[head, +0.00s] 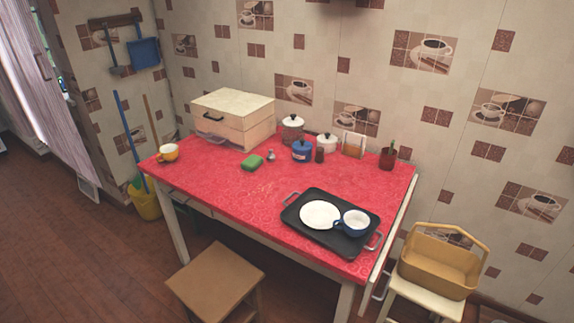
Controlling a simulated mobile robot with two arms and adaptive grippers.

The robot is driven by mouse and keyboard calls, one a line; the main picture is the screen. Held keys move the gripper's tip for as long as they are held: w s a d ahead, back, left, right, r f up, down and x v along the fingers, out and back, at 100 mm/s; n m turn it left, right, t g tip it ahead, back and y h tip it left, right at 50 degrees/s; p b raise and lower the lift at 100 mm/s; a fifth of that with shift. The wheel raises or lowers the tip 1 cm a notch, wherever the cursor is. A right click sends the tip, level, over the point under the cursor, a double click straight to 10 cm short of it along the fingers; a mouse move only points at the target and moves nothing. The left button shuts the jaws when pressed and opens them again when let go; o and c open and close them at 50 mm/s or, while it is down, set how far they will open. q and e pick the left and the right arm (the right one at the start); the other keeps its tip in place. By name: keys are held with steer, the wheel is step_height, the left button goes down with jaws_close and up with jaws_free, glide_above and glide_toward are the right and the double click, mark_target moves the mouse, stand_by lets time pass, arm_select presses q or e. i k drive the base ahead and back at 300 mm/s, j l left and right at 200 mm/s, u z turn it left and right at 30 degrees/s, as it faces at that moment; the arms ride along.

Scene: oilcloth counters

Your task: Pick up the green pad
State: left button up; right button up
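The green pad (252,162) is a small, thick green block. It lies flat on the red patterned table (230,190), in front of the cream box and left of a small shiny item. Nothing covers it in the head view. Neither of my grippers is in view.
Behind the pad stand a cream bread box (233,117), a blue pot (302,151) and other containers. A black tray (330,248) holds a white plate and a blue cup. A stool (215,278) stands in front.

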mark_target(250, 164)
steer(key=z, duration=1.95)
steer(key=k+j+z, duration=0.2)
steer(key=j+z, duration=0.15)
steer(key=k+j+z, duration=0.3)
steer(key=j, duration=0.2)
steer(key=k+j+z, duration=0.35)
steer(key=k+j, duration=1.4)
steer(key=k, duration=0.05)
